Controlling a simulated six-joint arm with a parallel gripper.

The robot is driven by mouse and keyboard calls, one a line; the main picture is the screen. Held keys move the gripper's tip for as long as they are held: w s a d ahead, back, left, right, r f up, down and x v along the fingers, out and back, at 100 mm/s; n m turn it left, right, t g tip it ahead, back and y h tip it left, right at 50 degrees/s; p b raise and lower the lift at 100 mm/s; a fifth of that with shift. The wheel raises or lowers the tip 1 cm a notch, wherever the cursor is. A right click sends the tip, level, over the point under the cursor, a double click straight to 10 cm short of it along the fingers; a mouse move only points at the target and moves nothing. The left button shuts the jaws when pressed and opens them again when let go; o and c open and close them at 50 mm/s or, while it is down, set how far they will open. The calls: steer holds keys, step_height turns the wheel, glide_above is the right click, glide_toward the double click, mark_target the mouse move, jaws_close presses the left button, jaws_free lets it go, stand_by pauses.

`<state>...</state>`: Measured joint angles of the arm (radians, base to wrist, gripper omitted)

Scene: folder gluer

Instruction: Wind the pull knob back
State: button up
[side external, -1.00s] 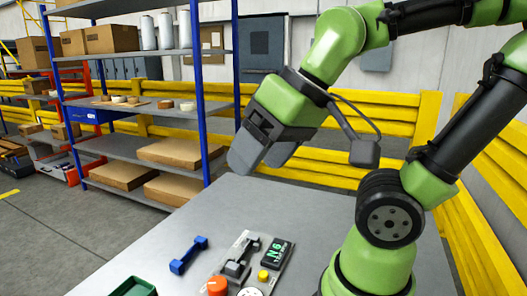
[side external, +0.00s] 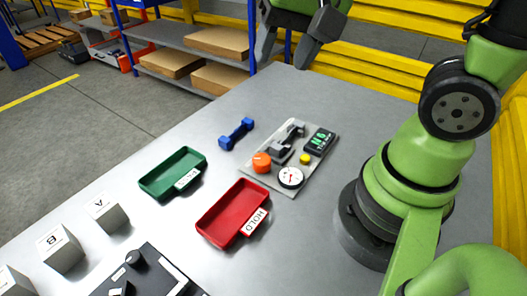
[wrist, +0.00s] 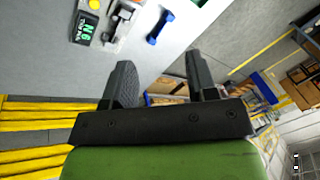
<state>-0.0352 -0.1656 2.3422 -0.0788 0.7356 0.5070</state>
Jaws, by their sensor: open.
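An orange round knob (side external: 262,162) sits on a light grey plate (side external: 283,182) on the table. The plate also carries a dark grey handle-like part (side external: 287,142), a white dial (side external: 290,177), a yellow button (side external: 305,159) and a dark display with green characters (side external: 320,141). Which part is the pull knob is not certain. My gripper (side external: 283,58) is open and empty, above and beyond the plate.
A blue dumbbell-shaped piece (side external: 236,133) lies left of the plate. A green tray (side external: 150,187) and a red HOLD tray (side external: 207,222) stand nearer. Grey lettered blocks (side external: 60,250) and a black knobbed box (side external: 130,272) are at lower left. The table's far part is clear.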

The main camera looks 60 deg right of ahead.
step_height(320, 180, down, 6)
steer(key=w+m+g, duration=0.2)
steer(key=w+m, duration=0.1)
steer(key=m, duration=0.1)
steer(key=m+g+h, duration=0.1)
steer(key=m+g, duration=0.1)
steer(key=m, duration=0.2)
glide_toward(262, 159)
step_height(262, 159, down, 10)
steer(key=shift+s+r, duration=0.1)
steer(key=c, duration=0.7)
steer(key=shift+o, duration=0.2)
